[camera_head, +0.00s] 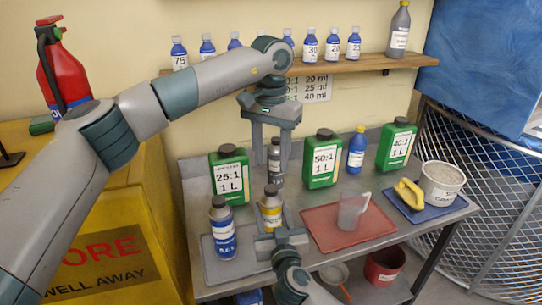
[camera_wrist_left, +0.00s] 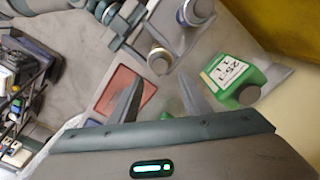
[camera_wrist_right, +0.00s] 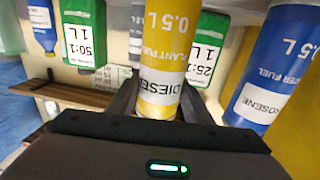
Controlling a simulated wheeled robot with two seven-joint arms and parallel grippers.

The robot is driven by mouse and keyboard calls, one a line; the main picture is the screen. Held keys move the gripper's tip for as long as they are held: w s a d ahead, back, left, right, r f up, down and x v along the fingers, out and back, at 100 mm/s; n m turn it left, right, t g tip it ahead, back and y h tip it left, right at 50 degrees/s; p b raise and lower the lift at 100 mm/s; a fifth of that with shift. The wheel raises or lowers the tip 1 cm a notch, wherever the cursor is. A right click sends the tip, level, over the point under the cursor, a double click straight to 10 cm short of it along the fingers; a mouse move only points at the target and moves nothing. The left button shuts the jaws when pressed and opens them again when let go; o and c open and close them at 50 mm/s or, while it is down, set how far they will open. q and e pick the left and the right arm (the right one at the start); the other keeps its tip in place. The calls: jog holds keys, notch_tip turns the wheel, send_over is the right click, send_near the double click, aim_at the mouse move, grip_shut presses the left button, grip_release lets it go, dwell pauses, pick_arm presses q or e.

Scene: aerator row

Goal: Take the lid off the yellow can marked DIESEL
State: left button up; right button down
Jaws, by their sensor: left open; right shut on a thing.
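The yellow can marked DIESEL (camera_wrist_right: 163,75) stands in my right gripper in the right wrist view, its top cut off by the frame. In the head view the yellow can (camera_head: 271,212) has a grey lid (camera_head: 271,190) on it. My right gripper (camera_head: 278,238) is shut on the can's body. My left gripper (camera_head: 272,148) is open, pointing down, above and behind the can. In the left wrist view the can's lid (camera_wrist_left: 159,62) shows just beyond the open fingertips (camera_wrist_left: 160,80), apart from them.
A blue kerosene can (camera_head: 222,235) stands left of the yellow can. A grey bottle (camera_head: 274,160) is behind it, near my left fingers. Green containers (camera_head: 229,178) (camera_head: 321,160) stand at the back. A clear jug (camera_head: 352,212) is on the red mat (camera_head: 320,235).

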aim_at(271, 188)
pick_arm(q)
jog(key=shift+f, duration=3.95)
grip_shut()
